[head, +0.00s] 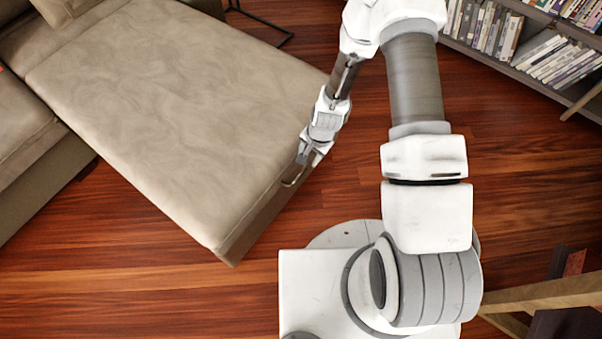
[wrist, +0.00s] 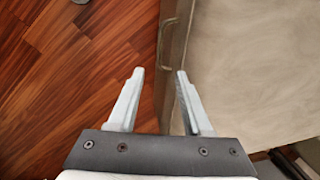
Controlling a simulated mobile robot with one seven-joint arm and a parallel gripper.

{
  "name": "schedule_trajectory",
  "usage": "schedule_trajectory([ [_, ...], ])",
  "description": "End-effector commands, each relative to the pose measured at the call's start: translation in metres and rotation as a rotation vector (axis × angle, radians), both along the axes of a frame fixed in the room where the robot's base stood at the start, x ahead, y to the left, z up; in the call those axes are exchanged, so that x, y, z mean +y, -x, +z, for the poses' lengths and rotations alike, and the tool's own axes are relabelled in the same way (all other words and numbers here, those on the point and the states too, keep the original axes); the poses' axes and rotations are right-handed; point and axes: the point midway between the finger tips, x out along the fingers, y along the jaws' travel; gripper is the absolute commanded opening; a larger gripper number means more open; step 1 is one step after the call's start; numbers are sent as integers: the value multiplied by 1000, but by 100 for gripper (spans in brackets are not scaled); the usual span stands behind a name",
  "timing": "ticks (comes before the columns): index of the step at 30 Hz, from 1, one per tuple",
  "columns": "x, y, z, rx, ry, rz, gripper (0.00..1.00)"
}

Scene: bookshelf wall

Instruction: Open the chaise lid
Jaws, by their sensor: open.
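The beige chaise lid (head: 165,100) lies flat on the chaise base (head: 265,218) in the head view, and part of it shows at the right of the wrist view (wrist: 260,70). A thin curved handle (head: 294,182) sticks out from the chaise's end face, near the lid edge. It also shows in the wrist view (wrist: 164,58), just beyond the fingertips. My gripper (head: 304,158) is beside that end face, close to the handle. I cannot tell whether a finger touches the handle.
The sofa seat (head: 22,125) adjoins the chaise at the left. A bookshelf (head: 520,62) full of books stands at the upper right. A wooden leg (head: 545,293) is at the lower right. The wooden floor (head: 130,285) in front of the chaise is clear.

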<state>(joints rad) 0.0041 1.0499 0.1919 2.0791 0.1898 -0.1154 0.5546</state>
Motion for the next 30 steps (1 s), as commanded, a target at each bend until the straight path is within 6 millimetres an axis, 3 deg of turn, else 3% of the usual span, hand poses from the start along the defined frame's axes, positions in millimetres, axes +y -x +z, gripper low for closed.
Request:
schedule_trajectory([
  [1,2,0,-15,2,0,1,50],
  [9,11,-8,-74,1,0,0,50],
  [18,19,-15,-129,1,0,2,50],
  [24,22,-17,-144,0,1,1,50],
  [30,23,-18,-146,-1,1,1,50],
])
